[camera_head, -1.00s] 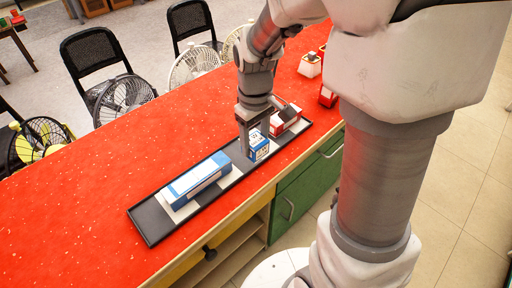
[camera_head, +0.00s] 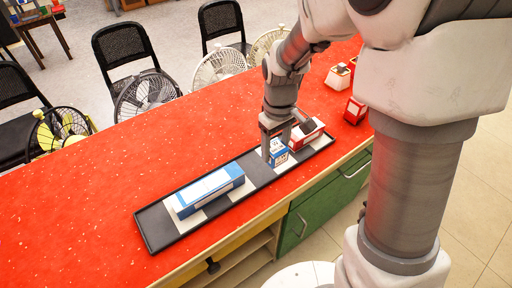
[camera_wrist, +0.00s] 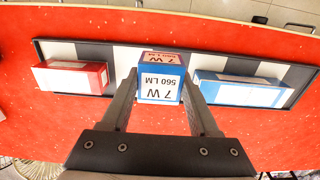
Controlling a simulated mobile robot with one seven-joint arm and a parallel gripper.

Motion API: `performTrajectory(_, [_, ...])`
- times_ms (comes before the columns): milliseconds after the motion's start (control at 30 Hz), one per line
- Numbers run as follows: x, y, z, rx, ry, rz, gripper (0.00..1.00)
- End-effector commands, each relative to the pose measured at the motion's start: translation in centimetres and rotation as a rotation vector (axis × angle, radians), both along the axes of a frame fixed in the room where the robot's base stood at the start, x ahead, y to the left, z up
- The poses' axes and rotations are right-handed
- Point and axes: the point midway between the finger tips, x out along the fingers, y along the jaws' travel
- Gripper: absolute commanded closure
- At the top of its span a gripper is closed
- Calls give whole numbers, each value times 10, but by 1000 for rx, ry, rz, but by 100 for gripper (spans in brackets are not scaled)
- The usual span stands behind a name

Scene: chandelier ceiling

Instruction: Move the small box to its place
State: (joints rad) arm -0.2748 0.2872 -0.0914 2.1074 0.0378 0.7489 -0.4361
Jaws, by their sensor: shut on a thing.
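In the wrist view the small box (camera_wrist: 160,84) shows "7 W 560 LM" and a dark reddish top. My gripper (camera_head: 277,134) is shut on it, one finger on each side; the fingers also show in the wrist view (camera_wrist: 160,76). A white patch (camera_wrist: 125,61) shows beside the box. I cannot tell whether the box touches the tray.
A long blue-and-white box (camera_head: 208,188) and a red-and-white box (camera_head: 308,133) lie on the tray on either side. More small boxes (camera_head: 354,110) stand on the red counter (camera_head: 90,195) at the back right. Fans (camera_head: 147,95) and black chairs (camera_head: 124,45) line the far side.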

Motion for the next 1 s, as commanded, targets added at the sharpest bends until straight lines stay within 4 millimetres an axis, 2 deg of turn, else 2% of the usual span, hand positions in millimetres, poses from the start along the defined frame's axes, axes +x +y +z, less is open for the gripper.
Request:
performTrajectory(100, [14,24,-18,-1,3,2,94])
performTrajectory(300, [28,46,-33,0,0,1,94])
performTrajectory(467, [30,50,-41,-1,1,-1,94])
performTrajectory(700, [29,49,-73,0,2,-2,94])
performTrajectory(1000, [30,49,-76,0,0,-2,94])
